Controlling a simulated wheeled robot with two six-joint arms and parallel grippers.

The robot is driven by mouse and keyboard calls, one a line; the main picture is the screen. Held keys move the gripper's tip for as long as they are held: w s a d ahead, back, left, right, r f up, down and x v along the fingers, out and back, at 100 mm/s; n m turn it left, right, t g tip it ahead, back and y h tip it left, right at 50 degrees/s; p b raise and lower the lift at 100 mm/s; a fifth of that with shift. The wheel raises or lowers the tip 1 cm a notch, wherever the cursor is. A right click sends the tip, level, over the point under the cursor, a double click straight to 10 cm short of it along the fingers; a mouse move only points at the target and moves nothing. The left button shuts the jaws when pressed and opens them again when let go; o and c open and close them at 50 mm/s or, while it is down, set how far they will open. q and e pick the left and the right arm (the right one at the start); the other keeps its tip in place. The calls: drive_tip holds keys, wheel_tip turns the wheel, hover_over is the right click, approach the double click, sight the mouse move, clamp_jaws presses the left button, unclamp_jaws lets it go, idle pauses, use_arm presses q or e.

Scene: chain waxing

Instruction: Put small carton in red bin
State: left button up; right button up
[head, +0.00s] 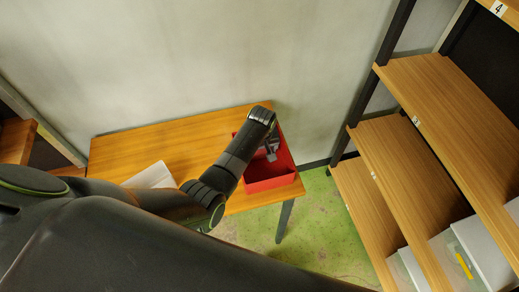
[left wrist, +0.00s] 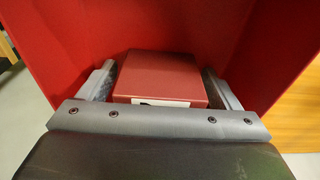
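The red bin (head: 268,184) stands at the right end of the wooden table in the head view. Its red wall (left wrist: 60,35) surrounds the scene in the left wrist view. A small dark red carton (left wrist: 160,75) with a white label on its near side is inside the bin. My left gripper (head: 271,152) reaches down into the bin. In the left wrist view my left gripper (left wrist: 160,85) is open, with one finger on each side of the carton and narrow gaps seemingly between them. The carton's underside is hidden. My right gripper is not in view.
The wooden table (head: 130,150) stands against a pale wall. A white object (head: 152,176) lies on it, partly hidden by my arm. A shelf unit (head: 385,150) stands at the right, with white items low down. Green floor (head: 315,225) lies clear between table and shelves.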

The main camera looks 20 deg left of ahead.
use_arm(q)
drive_tip(key=r, duration=0.8)
drive_tip(key=s+r, duration=0.1)
drive_tip(key=r, duration=0.3)
drive_tip(key=shift+s+d+r, duration=0.1)
drive_tip(key=shift+d+r, duration=0.05)
drive_tip(key=shift+d, duration=0.25)
